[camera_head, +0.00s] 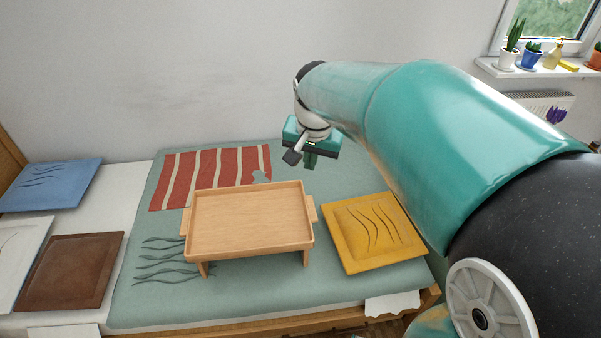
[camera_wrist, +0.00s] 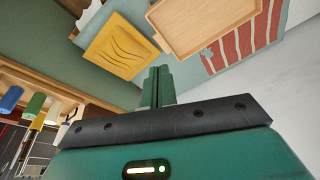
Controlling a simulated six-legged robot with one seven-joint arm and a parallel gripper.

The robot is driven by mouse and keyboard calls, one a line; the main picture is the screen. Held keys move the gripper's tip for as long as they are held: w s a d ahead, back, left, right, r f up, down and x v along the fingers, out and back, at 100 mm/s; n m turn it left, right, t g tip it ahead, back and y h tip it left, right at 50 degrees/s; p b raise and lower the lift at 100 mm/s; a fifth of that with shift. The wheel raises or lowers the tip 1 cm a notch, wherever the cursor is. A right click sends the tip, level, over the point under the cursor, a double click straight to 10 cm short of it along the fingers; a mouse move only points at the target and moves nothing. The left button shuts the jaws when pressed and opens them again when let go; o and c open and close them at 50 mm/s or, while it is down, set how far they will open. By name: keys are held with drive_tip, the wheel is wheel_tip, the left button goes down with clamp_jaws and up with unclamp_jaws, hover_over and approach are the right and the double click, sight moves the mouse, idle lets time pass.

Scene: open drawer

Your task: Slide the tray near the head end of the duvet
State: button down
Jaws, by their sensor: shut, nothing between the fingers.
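The tray (camera_head: 250,222) is light wood with short legs and side handles. It stands on the green duvet (camera_head: 125,300), near the middle of the bed. In the wrist view the tray (camera_wrist: 205,22) is at the upper middle, beyond the fingers. My gripper (camera_head: 310,163) is above the bed, behind and to the right of the tray in the head view, apart from it. In the wrist view my gripper's fingers (camera_wrist: 157,80) are together and empty. The bed's head end seems to be at the left, where a wooden board (camera_head: 10,158) and cushions are.
A yellow cushion (camera_head: 375,232) lies right of the tray. A red striped cloth (camera_head: 200,172) lies behind it. Blue (camera_head: 50,185), brown (camera_head: 68,270) and white (camera_head: 20,260) cushions lie at the left. A wall stands behind the bed. Plants (camera_head: 510,45) stand on the windowsill.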

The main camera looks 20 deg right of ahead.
drive_tip(key=w+d+f+m+g+y, duration=0.1)
drive_tip(key=w+d+f+m+g, duration=0.1)
drive_tip(key=w+d+f+m, duration=0.75)
drive_tip(key=w+d+f+m+y, duration=0.1)
drive_tip(key=w+d+f, duration=0.2)
drive_tip(key=f, duration=0.4)
drive_tip(key=w+d+f+m+y, duration=0.1)
drive_tip(key=w+d+f, duration=0.15)
drive_tip(key=f, duration=0.35)
drive_tip(key=w+d+f+m+y, duration=0.1)
drive_tip(key=w+d+f+m, duration=0.15)
drive_tip(key=f, duration=0.45)
drive_tip(key=s+a+x, duration=0.1)
drive_tip(key=a+x, duration=0.1)
drive_tip(key=x, duration=0.9)
drive_tip(key=shift+w+a+r+n, duration=0.2)
drive_tip(key=shift+w+a+n, duration=0.1)
drive_tip(key=shift+w+n, duration=0.15)
drive_tip(key=shift+w, duration=0.1)
